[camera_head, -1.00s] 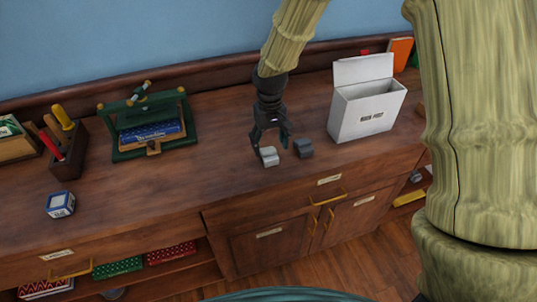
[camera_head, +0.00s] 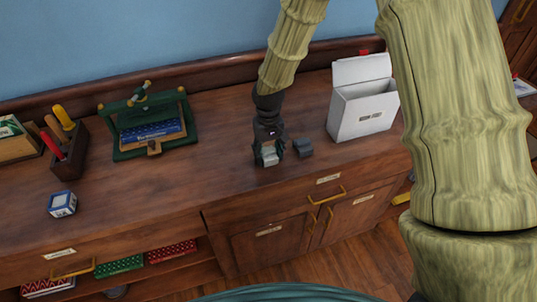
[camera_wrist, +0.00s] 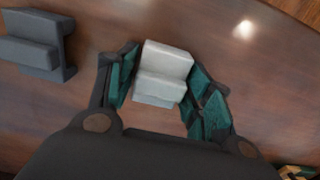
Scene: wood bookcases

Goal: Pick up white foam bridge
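The white foam bridge (camera_wrist: 164,70) is a small pale stepped block on the wooden counter. In the head view it (camera_head: 270,158) shows between the fingers at the lower end of my arm. My gripper (camera_wrist: 160,92) is open around it, with one green-padded finger on each side. In the head view my gripper (camera_head: 268,157) points down at the counter and partly hides the block.
A dark grey block of similar shape (camera_head: 303,148) stands just right of my gripper; it also shows in the wrist view (camera_wrist: 36,44). A white box (camera_head: 364,112) stands further right. The counter between is clear.

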